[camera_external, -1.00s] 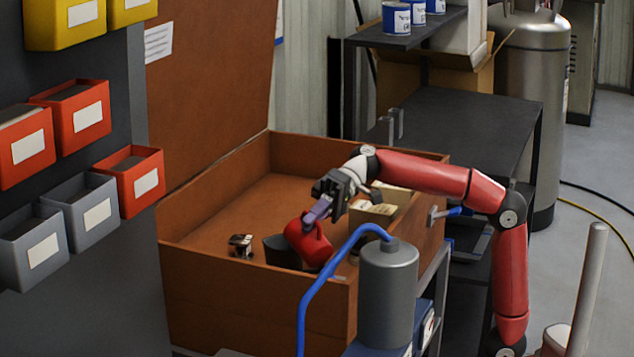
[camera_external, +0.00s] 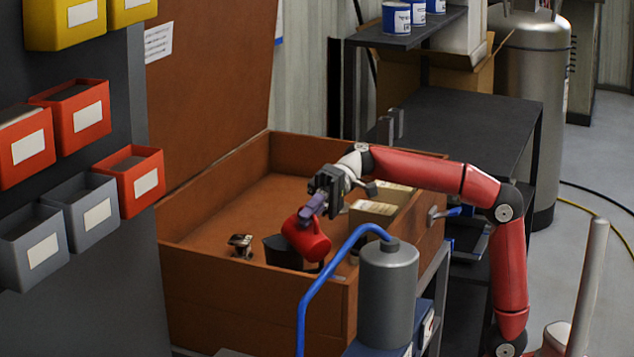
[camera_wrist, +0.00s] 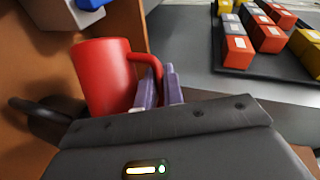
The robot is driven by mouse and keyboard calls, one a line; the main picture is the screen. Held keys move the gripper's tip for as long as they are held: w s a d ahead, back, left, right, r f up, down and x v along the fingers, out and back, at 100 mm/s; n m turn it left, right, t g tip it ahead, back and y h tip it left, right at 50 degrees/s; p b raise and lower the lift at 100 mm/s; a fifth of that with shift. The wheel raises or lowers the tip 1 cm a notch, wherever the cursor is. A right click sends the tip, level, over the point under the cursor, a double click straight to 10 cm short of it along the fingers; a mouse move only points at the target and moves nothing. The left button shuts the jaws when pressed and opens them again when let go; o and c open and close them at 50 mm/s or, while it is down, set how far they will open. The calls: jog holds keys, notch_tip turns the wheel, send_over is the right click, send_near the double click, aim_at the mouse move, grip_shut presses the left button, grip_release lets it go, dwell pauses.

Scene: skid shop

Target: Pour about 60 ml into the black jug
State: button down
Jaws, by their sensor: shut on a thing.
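My gripper (camera_external: 312,207) is shut on the handle of a red mug-shaped vessel (camera_external: 308,239), inside the brown wooden box. The red vessel is tilted over to the left, beside and above the black jug (camera_external: 280,252). In the wrist view the red vessel (camera_wrist: 104,75) hangs at my purple fingertips (camera_wrist: 158,92), which close at its handle. Dark parts of the black jug (camera_wrist: 45,118) show behind it there, with a loop-shaped handle. The red vessel hides part of the jug. I cannot see any liquid or the level in either one.
The brown box (camera_external: 258,318) has high walls around the jug. A small metal and dark object (camera_external: 240,244) stands left of the jug. Cardboard cartons (camera_external: 372,214) sit to the right. A grey cylinder with a blue hose (camera_external: 388,290) stands in front of the box.

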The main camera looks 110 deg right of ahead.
aim_at(318, 226)
jog(key=shift+w+d+r, duration=0.1)
jog(key=shift+d, duration=0.1)
jog(key=a+f+b, duration=0.1)
jog(key=b, duration=0.1)
jog(key=a+f+n+b, duration=0.1)
jog(key=b, duration=0.1)
jog(key=shift+s+a+f+n+h, duration=0.3)
jog(key=shift+s+a+h, duration=0.05)
jog(key=shift+s+h, duration=0.05)
jog(key=shift+s+a+r+n+h, duration=0.1)
jog(key=shift+a+r+n+h, duration=0.4)
jog(key=shift+a+n+h, duration=0.1)
jog(key=shift+r+n+h, duration=0.1)
jog(key=shift+n+h, duration=0.2)
jog(key=shift+s+a+n+h+b, duration=0.2)
jog(key=shift+a+n+h+b, duration=0.3)
jog(key=shift+a+n, duration=0.25)
jog(key=shift+d, duration=0.15)
jog(key=shift+r, duration=0.1)
